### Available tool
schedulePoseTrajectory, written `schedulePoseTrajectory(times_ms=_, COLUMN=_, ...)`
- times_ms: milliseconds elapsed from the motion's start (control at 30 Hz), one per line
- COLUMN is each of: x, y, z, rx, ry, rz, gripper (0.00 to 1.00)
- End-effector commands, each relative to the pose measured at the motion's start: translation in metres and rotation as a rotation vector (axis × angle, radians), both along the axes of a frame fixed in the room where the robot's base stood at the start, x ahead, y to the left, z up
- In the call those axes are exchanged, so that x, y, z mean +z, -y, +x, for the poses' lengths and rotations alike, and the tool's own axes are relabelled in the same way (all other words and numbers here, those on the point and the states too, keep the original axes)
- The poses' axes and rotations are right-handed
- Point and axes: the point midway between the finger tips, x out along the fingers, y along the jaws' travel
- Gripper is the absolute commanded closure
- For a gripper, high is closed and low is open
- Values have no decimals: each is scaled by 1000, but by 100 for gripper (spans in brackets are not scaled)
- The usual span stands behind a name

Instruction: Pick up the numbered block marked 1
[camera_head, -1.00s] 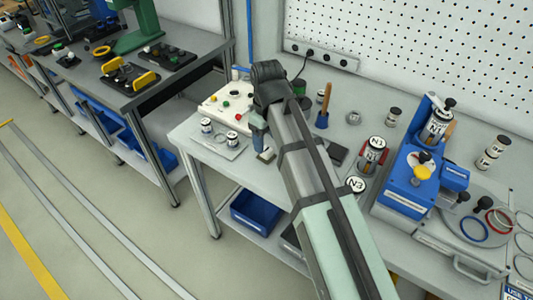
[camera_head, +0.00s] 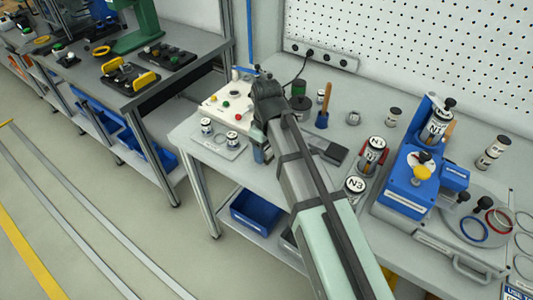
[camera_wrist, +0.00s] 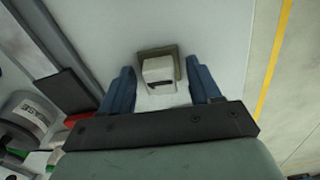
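In the wrist view a small pale block (camera_wrist: 158,70) stands on the light bench, with an olive-grey square base or pad (camera_wrist: 144,53) showing around its far side. A dark mark shows on its near face, but I cannot read a number. My gripper (camera_wrist: 161,79) is open, with one blue finger on each side of the block and a gap visible on both sides. In the head view my gripper (camera_head: 262,154) is low over the front part of the bench and hides the block.
A white button box (camera_head: 226,103) and a plate with small cylinders (camera_head: 218,142) are left of my gripper. A dark flat object (camera_head: 332,150) and cylinders marked N3 (camera_head: 355,187) are to the right. The bench's front edge is close.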

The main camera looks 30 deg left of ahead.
Motion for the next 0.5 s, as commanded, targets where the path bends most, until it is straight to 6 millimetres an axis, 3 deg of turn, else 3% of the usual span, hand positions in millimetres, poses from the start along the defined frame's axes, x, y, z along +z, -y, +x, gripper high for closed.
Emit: schedulePoseTrajectory(times_ms=500, x=0, y=0, z=0, rx=0, ry=0, rz=0, gripper=84)
